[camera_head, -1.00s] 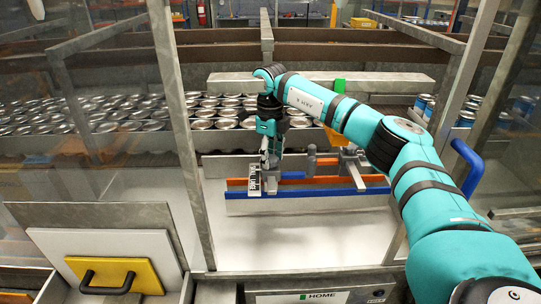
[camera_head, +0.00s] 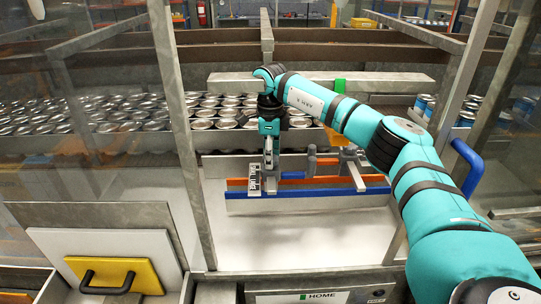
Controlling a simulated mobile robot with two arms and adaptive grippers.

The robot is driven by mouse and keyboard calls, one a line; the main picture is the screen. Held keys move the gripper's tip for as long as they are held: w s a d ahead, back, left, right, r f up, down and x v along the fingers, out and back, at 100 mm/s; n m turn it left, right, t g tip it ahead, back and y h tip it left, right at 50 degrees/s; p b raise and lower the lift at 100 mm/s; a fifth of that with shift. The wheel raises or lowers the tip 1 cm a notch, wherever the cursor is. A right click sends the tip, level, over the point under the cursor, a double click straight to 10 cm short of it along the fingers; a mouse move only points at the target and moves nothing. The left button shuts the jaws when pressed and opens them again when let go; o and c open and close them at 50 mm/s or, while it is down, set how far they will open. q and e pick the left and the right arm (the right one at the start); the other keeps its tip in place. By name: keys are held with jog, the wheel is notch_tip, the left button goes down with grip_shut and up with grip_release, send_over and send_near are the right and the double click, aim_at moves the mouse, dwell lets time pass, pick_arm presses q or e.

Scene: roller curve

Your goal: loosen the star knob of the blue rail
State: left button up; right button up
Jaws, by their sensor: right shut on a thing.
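The blue rail (camera_head: 310,191) runs left to right inside the guarded bay, in front of an orange rail (camera_head: 326,181). Grey clamp fittings (camera_head: 351,165) sit across the rails at the right. A small grey post (camera_head: 311,158) stands behind the rails near the middle. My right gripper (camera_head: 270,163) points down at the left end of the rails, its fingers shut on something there. The star knob itself is too small and covered by the fingers to make out. My left gripper is not in view.
Rows of cans (camera_head: 85,113) fill the conveyor behind the rails. Metal frame posts (camera_head: 181,130) stand on both sides of the opening. A blue handle (camera_head: 467,168) is at the right. The white floor before the rails is clear.

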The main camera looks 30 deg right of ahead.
jog(key=shift+f, duration=0.3)
jog(key=o, duration=1.2)
jog(key=shift+w+d+f, duration=0.1)
jog(key=shift+w, duration=0.15)
jog(key=shift+s+r, duration=0.1)
jog(key=shift+r, duration=0.3)
notch_tip(320, 180, up, 11)
jog(key=shift+r, duration=0.15)
